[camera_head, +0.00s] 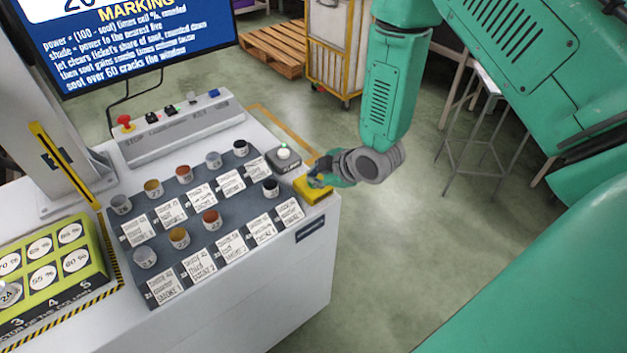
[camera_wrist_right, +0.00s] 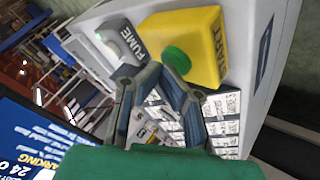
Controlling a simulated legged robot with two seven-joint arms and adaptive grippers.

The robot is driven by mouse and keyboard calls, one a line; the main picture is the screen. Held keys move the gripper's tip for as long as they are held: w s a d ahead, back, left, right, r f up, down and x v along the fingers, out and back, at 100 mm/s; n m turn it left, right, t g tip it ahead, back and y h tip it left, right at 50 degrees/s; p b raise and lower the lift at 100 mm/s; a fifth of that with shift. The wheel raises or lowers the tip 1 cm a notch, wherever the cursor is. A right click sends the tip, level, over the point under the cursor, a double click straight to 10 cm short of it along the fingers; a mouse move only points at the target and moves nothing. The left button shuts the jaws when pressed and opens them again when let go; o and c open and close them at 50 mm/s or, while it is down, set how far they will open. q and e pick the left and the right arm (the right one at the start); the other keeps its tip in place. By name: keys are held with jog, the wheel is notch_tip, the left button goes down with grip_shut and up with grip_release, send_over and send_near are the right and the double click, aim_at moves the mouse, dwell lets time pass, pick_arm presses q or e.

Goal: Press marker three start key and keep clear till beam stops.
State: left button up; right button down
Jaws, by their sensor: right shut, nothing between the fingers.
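The start key is a yellow box (camera_head: 313,190) at the right corner of the white cabinet. In the right wrist view its green button (camera_wrist_right: 177,60) and the word START show on the box (camera_wrist_right: 208,42). My right gripper (camera_head: 321,178) is shut and empty, right at the box. In the wrist view its fingertips (camera_wrist_right: 164,76) lie close beside the green button; I cannot tell whether they touch it. A numbered yellow-green board (camera_head: 92,262) stands at the left, with a grey disc (camera_head: 8,294) near its 3. My left gripper is out of view.
Several small cups and labelled cards stand on a dark tray (camera_head: 160,235). A control strip (camera_head: 185,130) with a red knob lies behind. A screen (camera_head: 130,40) stands at upper left.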

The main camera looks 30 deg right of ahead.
jog(key=shift+r, duration=0.15)
jog(key=shift+r+p, duration=0.7)
jog(key=shift+p, duration=0.05)
notch_tip(320, 180, up, 5)
jog(key=p, duration=0.4)
jog(key=shift+r, duration=0.1)
jog(key=shift+f, duration=0.2)
dwell(0.6)
jog(key=s+a+f+m+g+h+b, duration=0.1)
jog(key=s+f+m, duration=0.3)
jog(key=s, duration=0.6)
jog(key=s+a+f+m+g+b, duration=0.1)
jog(key=s+f+m+g+b, duration=0.2)
jog(key=s+f, duration=0.5)
jog(key=s+a+f+m+g+h+b, duration=0.1)
jog(key=s+f+m+g+b, duration=0.2)
jog(key=s, duration=0.9)
notch_tip(320, 180, down, 3)
jog(key=shift+a+f+m+g+h+b, duration=0.2)
jog(key=shift+m+g+h+b, duration=0.15)
jog(key=shift+m+g, duration=0.35)
